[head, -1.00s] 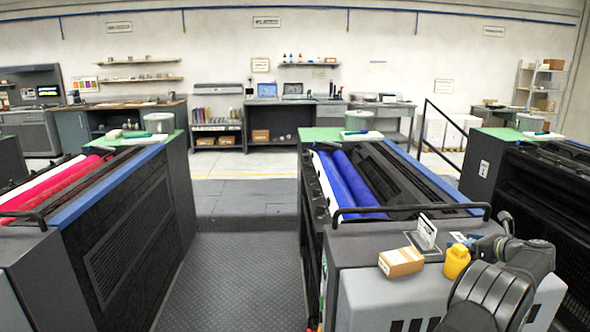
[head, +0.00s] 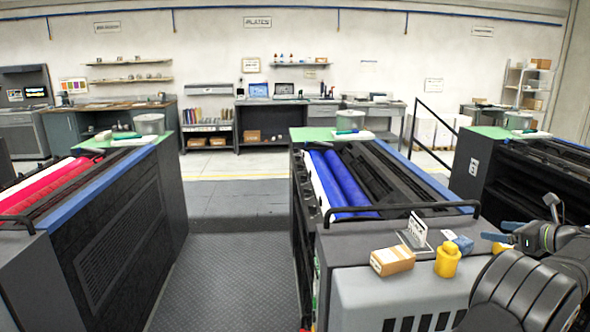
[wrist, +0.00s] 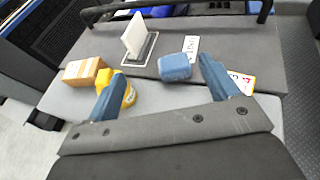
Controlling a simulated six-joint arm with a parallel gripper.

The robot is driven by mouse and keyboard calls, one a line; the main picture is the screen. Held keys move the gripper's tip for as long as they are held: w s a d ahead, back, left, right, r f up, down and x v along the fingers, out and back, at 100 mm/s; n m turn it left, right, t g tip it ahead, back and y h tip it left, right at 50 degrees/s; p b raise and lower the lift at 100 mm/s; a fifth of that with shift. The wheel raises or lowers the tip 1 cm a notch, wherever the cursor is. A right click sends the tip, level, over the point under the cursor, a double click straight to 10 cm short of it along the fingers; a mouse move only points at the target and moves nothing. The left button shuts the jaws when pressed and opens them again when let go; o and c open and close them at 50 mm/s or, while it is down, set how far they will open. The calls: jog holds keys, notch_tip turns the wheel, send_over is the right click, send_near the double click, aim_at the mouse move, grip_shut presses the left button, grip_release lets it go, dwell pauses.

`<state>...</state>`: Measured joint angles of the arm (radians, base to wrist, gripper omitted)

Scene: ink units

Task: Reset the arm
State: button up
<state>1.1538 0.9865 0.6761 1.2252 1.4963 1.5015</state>
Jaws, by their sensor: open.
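My gripper (head: 492,231) is above the right part of the grey ledge at the near end of the press with blue rollers. Its two blue fingers are spread apart with nothing held between them. In the wrist view the open fingers (wrist: 162,70) stand over the ledge. A small blue block (wrist: 175,67) shows between and beyond them, and it lies on the ledge in the head view (head: 458,242). A yellow bottle (head: 447,262) stands left of my gripper. In the wrist view the left finger partly covers the bottle (wrist: 128,97).
A cardboard box (head: 392,260) and an upright white card in a holder (head: 415,232) stand on the ledge. A black rail (head: 400,209) runs behind them. Flat labels (wrist: 241,82) lie near the right finger. The aisle floor (head: 225,270) left of the press is clear.

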jog(key=s+a+f+m+h, duration=0.1)
jog(key=s+a+f, duration=0.2)
jog(key=s+f, duration=0.2)
jog(key=s+a+f+m+h, duration=0.1)
jog(key=s+a+f+h, duration=0.1)
jog(key=s+f, duration=0.3)
jog(key=s+a+f+m+t+h, duration=0.1)
jog(key=s+a+f+m+h, duration=0.1)
jog(key=f, duration=0.6)
jog(key=s+a, duration=0.1)
jog(key=s, duration=0.1)
jog(key=shift+s+a+f, duration=0.35)
jog(key=shift+s, duration=0.05)
